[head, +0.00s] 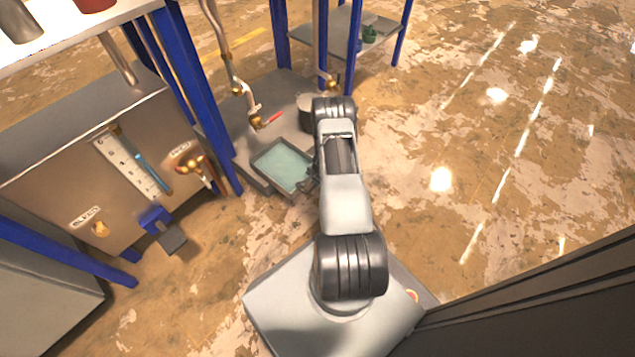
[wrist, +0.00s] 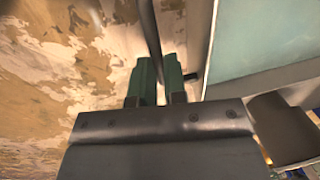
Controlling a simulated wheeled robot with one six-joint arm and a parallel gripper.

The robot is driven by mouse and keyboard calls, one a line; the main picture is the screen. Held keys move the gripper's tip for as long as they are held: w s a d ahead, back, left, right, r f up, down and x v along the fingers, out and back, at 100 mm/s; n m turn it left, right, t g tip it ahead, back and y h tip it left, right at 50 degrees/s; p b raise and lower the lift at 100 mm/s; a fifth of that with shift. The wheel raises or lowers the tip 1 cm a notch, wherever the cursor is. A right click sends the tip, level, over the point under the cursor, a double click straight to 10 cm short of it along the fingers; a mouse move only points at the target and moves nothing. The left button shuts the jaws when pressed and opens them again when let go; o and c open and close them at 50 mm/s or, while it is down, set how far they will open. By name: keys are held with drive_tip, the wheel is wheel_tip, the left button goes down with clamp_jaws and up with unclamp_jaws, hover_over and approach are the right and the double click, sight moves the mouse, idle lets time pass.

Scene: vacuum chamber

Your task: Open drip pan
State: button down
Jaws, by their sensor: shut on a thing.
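The drip pan (head: 270,180) is a shallow grey tray with a pale teal inside, low by the floor in the middle of the head view. Its rim and teal inside also fill the upper right of the wrist view (wrist: 250,87). My gripper (wrist: 160,78) has two green fingers, shut on a thin dark bar (wrist: 150,30) that runs beside the pan's edge. In the head view my gripper (head: 312,181) is at the pan's right edge, mostly covered by my arm.
A blue-framed rig with a steel tank (head: 100,160) stands at the left. A valve with a red lever (head: 272,119) and pipes are above and behind the pan. The floor (head: 470,150) at the right is clear.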

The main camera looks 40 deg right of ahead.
drive_tip(key=shift+w+d, duration=0.1)
drive_tip(key=shift+d, duration=0.05)
drive_tip(key=c, duration=1.2)
unclamp_jaws()
drive_tip(key=shift+o, duration=0.2)
drive_tip(key=shift+r, duration=0.1)
wheel_tip(320, 180, up, 13)
drive_tip(key=s+p, duration=0.2)
drive_tip(key=p, duration=0.3)
drive_tip(key=shift+s+r+p, duration=0.2)
drive_tip(key=shift+s+p, duration=0.05)
drive_tip(key=shift+p, duration=0.15)
drive_tip(key=shift+d, duration=0.1)
